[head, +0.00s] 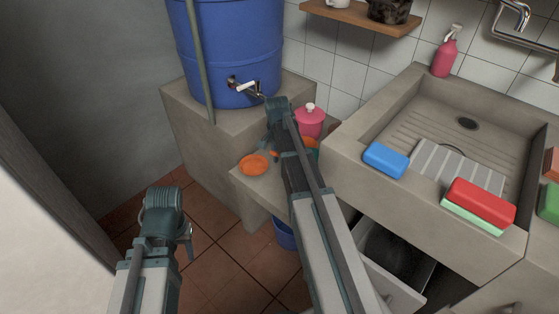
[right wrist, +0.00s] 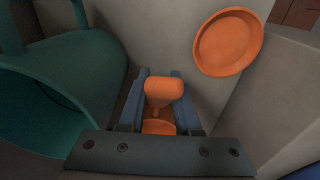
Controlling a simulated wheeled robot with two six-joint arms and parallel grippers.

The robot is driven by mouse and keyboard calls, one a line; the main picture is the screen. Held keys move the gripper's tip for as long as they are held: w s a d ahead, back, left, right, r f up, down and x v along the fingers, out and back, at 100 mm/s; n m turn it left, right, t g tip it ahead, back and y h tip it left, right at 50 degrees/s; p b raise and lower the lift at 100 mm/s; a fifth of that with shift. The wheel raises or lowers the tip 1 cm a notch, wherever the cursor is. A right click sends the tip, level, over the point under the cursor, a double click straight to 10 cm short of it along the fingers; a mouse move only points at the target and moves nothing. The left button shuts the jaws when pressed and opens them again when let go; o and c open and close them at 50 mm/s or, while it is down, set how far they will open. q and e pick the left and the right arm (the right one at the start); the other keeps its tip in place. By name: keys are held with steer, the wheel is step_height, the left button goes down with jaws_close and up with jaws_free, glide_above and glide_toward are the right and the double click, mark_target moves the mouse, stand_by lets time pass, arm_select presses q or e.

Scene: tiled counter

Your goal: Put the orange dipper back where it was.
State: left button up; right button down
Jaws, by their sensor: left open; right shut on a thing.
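My right gripper (head: 271,144) is low over the stone ledge beside the tank stand. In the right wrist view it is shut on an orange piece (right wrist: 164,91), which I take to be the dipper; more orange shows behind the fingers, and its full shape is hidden. In the head view, orange (head: 311,142) also shows just right of the arm, mostly covered. A separate shallow round orange dish (head: 254,165) lies on the ledge, left of the gripper; it also shows in the right wrist view (right wrist: 229,43). My left gripper (head: 187,240) is open and empty above the floor.
A teal vessel (right wrist: 65,80) stands close beside the right gripper. A pink bottle (head: 309,122) is behind the arm. A blue tank (head: 228,50) with a tap stands on a concrete block. The sink (head: 350,145) holds sponges on its rim. Below are an open drawer (head: 395,275) and blue bucket (head: 284,235).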

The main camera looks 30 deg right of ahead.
steer(key=shift+f, duration=0.2)
steer(key=c, duration=0.6)
jaws_free()
steer(key=shift+r, duration=0.1)
steer(key=shift+r, duration=0.1)
steer(key=r+p, duration=1.2)
steer(key=shift+s+a, duration=0.1)
steer(key=shift+a, duration=0.2)
